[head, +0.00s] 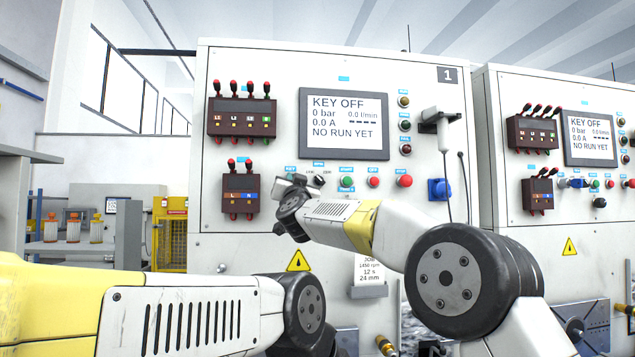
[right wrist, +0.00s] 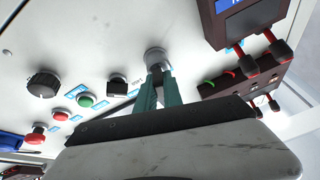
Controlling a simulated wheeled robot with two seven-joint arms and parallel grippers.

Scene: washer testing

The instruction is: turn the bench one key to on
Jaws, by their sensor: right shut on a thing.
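Bench one (head: 440,90) is the white panel marked 1. Its screen (head: 343,124) reads KEY OFF, 0 bar, 0.0 l/min, 0.0 A, NO RUN YET. My right gripper (head: 294,182) is at the left end of the panel's lower control row, under a small blue label. It hides the key there in the head view. In the right wrist view, the teal fingers (right wrist: 161,84) are shut on the key at the round metal key switch (right wrist: 154,56). The key's exact angle cannot be told. My left arm shows low in the head view, but its gripper does not.
Right of the key are a black selector (head: 318,181), a green button (head: 346,182) and red buttons (head: 404,181). Red-levered dark blocks (head: 241,194) sit to the left. A second bench (head: 545,90) stands at right. A paper card (head: 369,274) hangs below my right forearm.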

